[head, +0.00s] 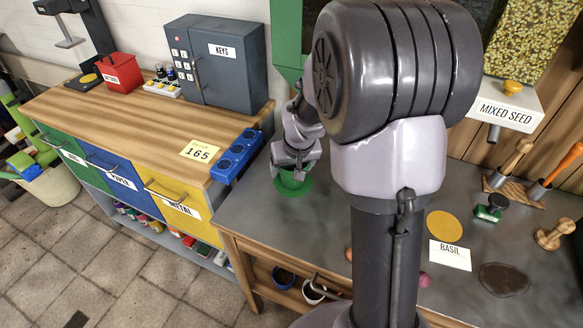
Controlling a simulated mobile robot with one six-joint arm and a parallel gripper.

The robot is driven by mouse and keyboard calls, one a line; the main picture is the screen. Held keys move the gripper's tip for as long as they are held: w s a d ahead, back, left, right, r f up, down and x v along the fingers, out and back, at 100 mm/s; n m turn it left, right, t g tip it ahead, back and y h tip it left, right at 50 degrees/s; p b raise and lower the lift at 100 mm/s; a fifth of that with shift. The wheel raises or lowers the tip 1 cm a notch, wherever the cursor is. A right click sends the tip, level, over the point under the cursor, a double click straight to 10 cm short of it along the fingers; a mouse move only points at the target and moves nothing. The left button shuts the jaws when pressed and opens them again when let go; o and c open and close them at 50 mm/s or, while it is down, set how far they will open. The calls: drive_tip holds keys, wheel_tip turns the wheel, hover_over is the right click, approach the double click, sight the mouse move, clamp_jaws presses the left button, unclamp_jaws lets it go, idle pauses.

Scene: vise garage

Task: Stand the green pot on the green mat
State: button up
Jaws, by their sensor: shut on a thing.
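My gripper (296,165) points down over the left part of the grey workbench. It is shut on the green pot (293,181), which looks upright and is partly hidden by the fingers. The green mat (290,193) lies on the bench directly below and around the pot, and the pot covers much of it. I cannot tell whether the pot's base touches the mat or is slightly above it.
A yellow mat (444,225), a BASIL card (450,255) and a dark patch (504,279) lie on the bench at right. A blue holder (237,157) sits on the wooden cabinet's edge. A mixed-seed dispenser (505,108) hangs behind. My arm hides the bench's middle.

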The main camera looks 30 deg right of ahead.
drive_tip(key=o, duration=1.4)
drive_tip(key=shift+f, duration=0.1)
drive_tip(key=shift+r+p, duration=0.3)
drive_tip(key=shift+p, duration=0.05)
drive_tip(key=p+v, duration=0.4)
drive_tip(key=v, duration=0.7)
drive_tip(key=shift+s+r+p, duration=0.15)
drive_tip(key=shift+r+p, duration=0.1)
drive_tip(key=shift+p, duration=0.1)
drive_tip(key=s+a+r+m+y, duration=0.1)
drive_tip(key=s+a+r, duration=0.4)
drive_tip(key=s+a, duration=0.3)
drive_tip(key=s+a+r+t+y, duration=0.1)
drive_tip(key=s+a+r+y, duration=0.1)
drive_tip(key=s+a+r, duration=0.3)
drive_tip(key=s+a, duration=0.3)
drive_tip(key=s, duration=0.3)
drive_tip(key=shift+s+a+r+m+t, duration=0.2)
drive_tip(key=shift+s+a+m+t, duration=0.1)
drive_tip(key=shift+s+m, duration=0.1)
